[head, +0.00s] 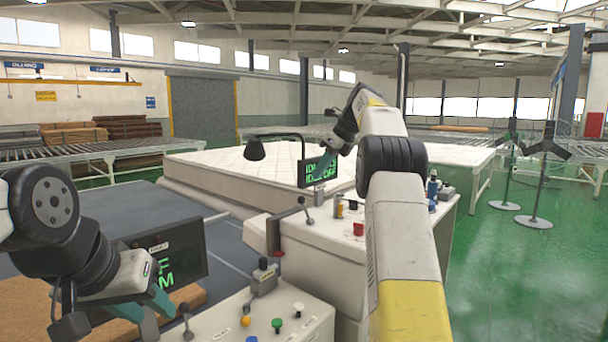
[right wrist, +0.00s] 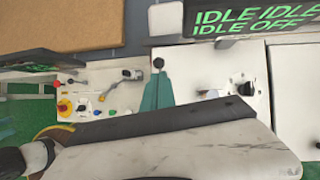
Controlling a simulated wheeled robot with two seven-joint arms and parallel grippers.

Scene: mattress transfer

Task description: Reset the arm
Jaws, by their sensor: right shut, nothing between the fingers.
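My right arm reaches forward through the middle of the head view. Its gripper (head: 322,168) is beside a small display with green text (head: 318,171), above the white control cabinet. In the right wrist view the teal fingers (right wrist: 157,78) meet at the tips, shut and empty, just below a black-knobbed lever on a white panel; I cannot tell whether they touch it. My left arm comes in at the lower left of the head view. Its teal-fingered gripper (head: 150,308) is over the near control panel, beside another display (head: 170,257); the gap between its fingertips is unclear.
A white mattress (head: 230,165) lies on the line behind the cabinet. The near panel (head: 300,312) carries coloured knobs and levers. The white cabinet (head: 320,242) has buttons on top. Roller conveyors (head: 75,152) stand at the back left. Green floor (head: 500,270) is open at right, with stands beyond.

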